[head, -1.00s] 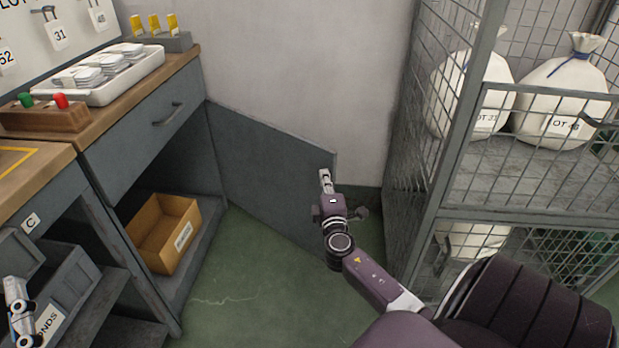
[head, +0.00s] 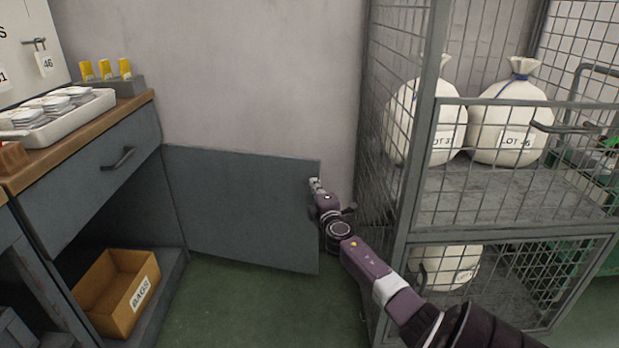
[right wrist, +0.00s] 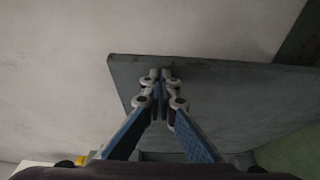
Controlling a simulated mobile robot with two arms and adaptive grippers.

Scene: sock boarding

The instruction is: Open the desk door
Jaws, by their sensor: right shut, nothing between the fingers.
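The desk door (head: 240,210) is a flat grey panel, swung wide open from the desk (head: 95,160), with its hinge side at the desk's back right. My right gripper (head: 314,182) is at the door's free edge, near its upper corner. In the right wrist view the right gripper (right wrist: 160,76) is shut and empty, its fingertips over the door panel (right wrist: 220,100) close to the top edge. I cannot tell whether they touch it. The open compartment shows a tan box (head: 118,292) labelled BAGS. My left gripper is out of view.
A wire cage (head: 405,130) with white lot sacks (head: 510,120) stands to the right, close to my right arm. A drawer (head: 95,175) with a handle is above the compartment. A white tray (head: 98,103) sits on the desk top. Green floor is clear in front.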

